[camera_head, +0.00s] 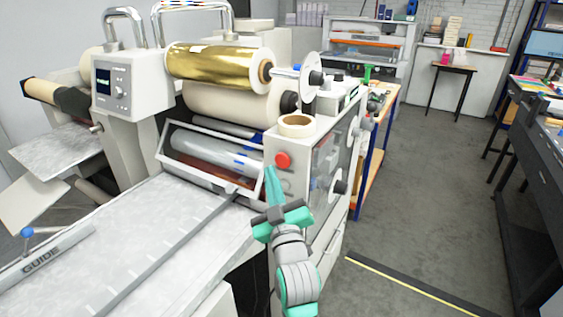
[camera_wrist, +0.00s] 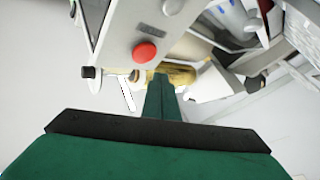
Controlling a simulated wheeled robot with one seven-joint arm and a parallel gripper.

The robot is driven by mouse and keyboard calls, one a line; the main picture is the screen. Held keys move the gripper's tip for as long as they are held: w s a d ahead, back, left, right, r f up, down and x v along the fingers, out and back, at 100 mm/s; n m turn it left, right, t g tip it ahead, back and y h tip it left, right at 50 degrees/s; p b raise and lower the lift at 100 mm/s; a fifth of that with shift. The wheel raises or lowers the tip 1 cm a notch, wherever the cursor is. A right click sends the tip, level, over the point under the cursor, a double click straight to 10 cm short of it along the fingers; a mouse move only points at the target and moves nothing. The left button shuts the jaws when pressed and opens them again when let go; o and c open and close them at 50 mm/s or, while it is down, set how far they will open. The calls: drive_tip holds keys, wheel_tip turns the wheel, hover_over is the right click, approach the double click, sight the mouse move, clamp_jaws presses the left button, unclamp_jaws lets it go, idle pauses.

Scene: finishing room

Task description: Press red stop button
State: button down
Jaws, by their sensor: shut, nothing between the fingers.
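The red stop button (camera_head: 282,160) is a round red cap on the light grey front panel of the laminating machine (camera_head: 278,187). In the wrist view the red button (camera_wrist: 144,52) shows above and a little left of the fingertips. My gripper (camera_head: 269,172) is green and shut, with its fingertips pointing up just below and left of the button in the head view. In the wrist view my gripper (camera_wrist: 159,78) has its fingers together with nothing between them. The tips look apart from the button, but the exact gap is hard to tell.
A gold foil roll (camera_head: 212,66) and a tape roll (camera_head: 297,125) sit on top of the machine. A control box with a screen (camera_head: 126,86) stands at left. The feed table (camera_head: 150,235) spreads in front. Grey floor (camera_head: 420,190) is open at right.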

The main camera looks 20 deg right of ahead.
sight(276, 158)
drive_tip(key=shift+w+d, duration=0.7)
drive_tip(key=shift+d, duration=0.2)
idle(1.5)
drive_tip(key=shift+w+d, duration=0.25)
drive_tip(key=shift+d, duration=0.05)
drive_tip(key=shift+w+d, duration=0.25)
drive_tip(key=shift+d, duration=0.1)
idle(0.9)
drive_tip(key=shift+a, duration=0.1)
drive_tip(key=shift+s+a, duration=0.5)
drive_tip(key=shift+a, duration=0.05)
idle(0.3)
drive_tip(key=shift+s+a, duration=0.8)
drive_tip(key=shift+a, duration=0.2)
drive_tip(key=shift+s+a, duration=0.75)
drive_tip(key=shift+a, duration=0.25)
